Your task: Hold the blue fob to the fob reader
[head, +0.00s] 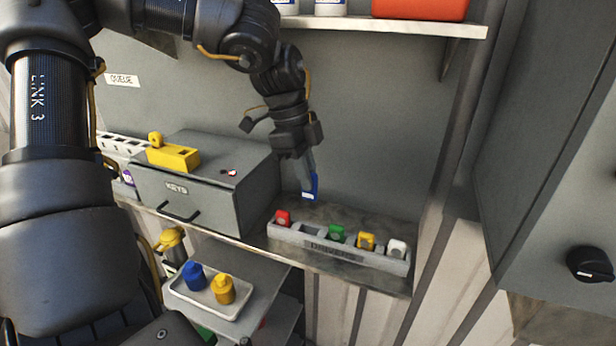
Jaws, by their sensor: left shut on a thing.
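My left gripper (307,178) points down and is shut on the blue fob (312,190). It holds the fob above the back of the shelf, behind a grey fob rack (340,252) with a dark label on its front. The rack has an empty slot between a red fob (283,217) and a green fob (336,233). A yellow fob and a white fob stand farther right in it. I cannot make out a fob reader in this view. My right gripper is not in view.
Left of the rack stands a grey KEYS box (225,200) with a yellow object (173,156) on top. Below, a tray (205,305) holds blue and yellow bottles. An upper shelf (390,26) overhangs the back. A grey cabinet (545,130) with a black knob stands at right.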

